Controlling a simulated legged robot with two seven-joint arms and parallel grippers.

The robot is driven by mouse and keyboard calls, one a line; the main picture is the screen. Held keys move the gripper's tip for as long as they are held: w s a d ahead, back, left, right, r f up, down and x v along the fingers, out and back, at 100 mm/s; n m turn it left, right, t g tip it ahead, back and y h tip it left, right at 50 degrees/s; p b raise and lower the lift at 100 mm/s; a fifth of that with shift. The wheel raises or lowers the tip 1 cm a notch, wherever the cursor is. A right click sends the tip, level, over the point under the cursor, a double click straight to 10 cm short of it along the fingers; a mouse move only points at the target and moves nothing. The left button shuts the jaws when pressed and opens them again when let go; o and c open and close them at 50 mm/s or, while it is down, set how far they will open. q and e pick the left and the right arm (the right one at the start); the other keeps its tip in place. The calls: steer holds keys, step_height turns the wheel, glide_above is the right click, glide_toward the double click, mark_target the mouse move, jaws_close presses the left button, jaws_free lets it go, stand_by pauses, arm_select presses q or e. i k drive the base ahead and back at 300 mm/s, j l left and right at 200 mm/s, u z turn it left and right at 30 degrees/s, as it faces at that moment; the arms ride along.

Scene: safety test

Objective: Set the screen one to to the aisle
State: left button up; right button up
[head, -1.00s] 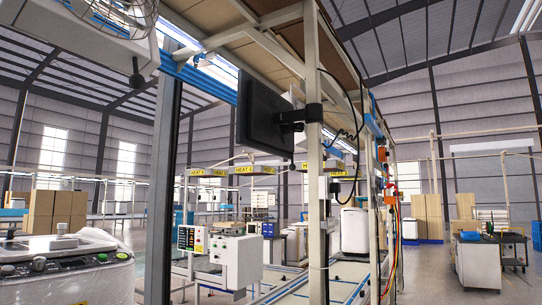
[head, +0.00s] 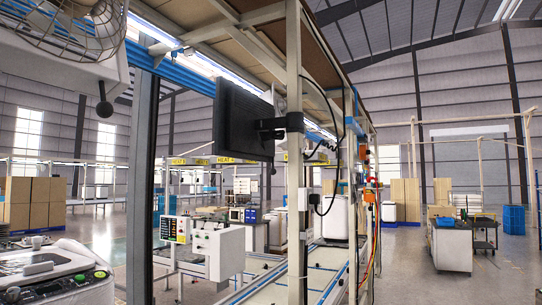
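A black flat screen (head: 242,120) hangs high in the middle of the head view. A black clamp arm (head: 281,127) joins it to an upright beige post (head: 294,180) of the line frame. I see the screen at an angle, its dark face or back turned partly toward me; I cannot tell which side. Neither of my grippers shows in the head view, and nothing is touching the screen.
A white machine with buttons (head: 55,275) stands close at lower left. A wire-caged fan (head: 75,25) hangs at upper left. Open floor (head: 410,275) lies to the right, before a workbench (head: 450,248).

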mark_target(246, 124)
steer(key=i+l+u, duration=0.1)
steer(key=i+l, duration=0.2)
steer(key=i+l+u, duration=0.1)
steer(key=i+l, duration=0.15)
steer(key=i+l+u, duration=0.1)
steer(key=i+l, duration=0.2)
steer(key=l, duration=0.2)
steer(key=i+l+u, duration=0.1)
steer(key=i+l, duration=0.15)
steer(key=l, duration=0.15)
steer(key=i+l+u, duration=0.1)
steer(key=i+l, duration=0.15)
steer(key=l, duration=0.15)
